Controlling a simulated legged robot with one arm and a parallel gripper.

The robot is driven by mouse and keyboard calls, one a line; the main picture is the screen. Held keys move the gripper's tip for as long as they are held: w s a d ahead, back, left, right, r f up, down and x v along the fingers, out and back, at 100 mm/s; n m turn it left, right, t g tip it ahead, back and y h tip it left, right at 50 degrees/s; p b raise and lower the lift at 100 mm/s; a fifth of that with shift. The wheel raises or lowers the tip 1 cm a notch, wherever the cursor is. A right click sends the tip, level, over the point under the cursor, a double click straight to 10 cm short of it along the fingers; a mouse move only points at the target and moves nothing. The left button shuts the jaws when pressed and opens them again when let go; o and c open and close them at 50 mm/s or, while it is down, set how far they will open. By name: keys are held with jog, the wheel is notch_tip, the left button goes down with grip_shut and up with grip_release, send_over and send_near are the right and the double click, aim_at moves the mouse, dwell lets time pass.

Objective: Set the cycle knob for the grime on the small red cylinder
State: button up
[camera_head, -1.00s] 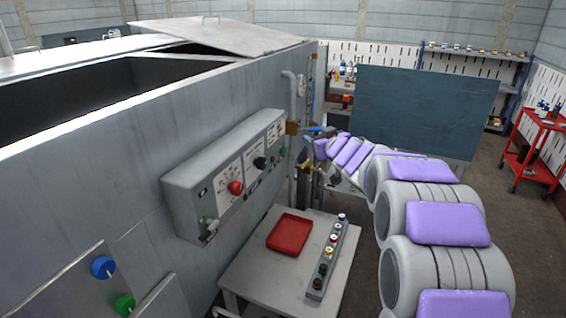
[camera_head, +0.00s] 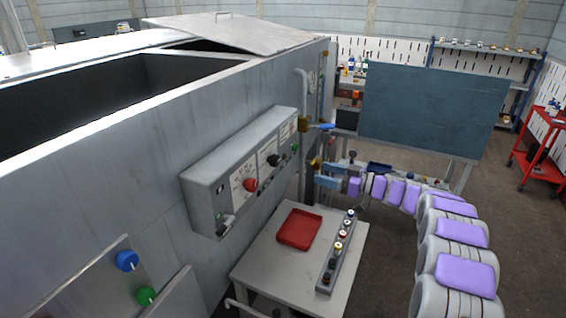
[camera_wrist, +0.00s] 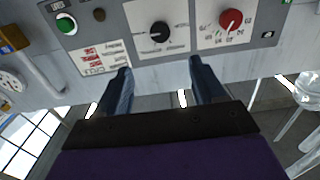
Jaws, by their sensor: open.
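A grey control box (camera_head: 205,180) on the side of the large metal tank carries a black knob (camera_head: 273,160) and a red knob (camera_head: 249,185). In the wrist view the black knob (camera_wrist: 160,32) sits on a white dial plate, with the red knob (camera_wrist: 230,20) on a numbered dial to its right. The dial lettering is too small to read surely. My gripper (camera_head: 320,176) is open and empty beyond the right end of the box; its blue fingers (camera_wrist: 160,72) are apart below the knobs. A small reddish-topped cylinder (camera_head: 343,234) stands in the rack.
A table (camera_head: 262,262) below the box holds a red tray (camera_head: 284,240) and a grey rack (camera_head: 323,290) with several cylinders. Pipes and a valve (camera_head: 304,124) stand near my gripper. A dark board (camera_head: 435,110) stands behind my arm.

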aim_at(278, 161)
jog(key=b+x, duration=0.2)
jog(key=x, duration=1.3)
jog(key=shift+a+f, duration=0.15)
jog(key=shift+w+a, duration=0.3)
jog(key=shift+a, duration=0.2)
jog(key=shift+c, duration=0.4)
jog(key=c, duration=1)
jog(key=shift+d, duration=0.1)
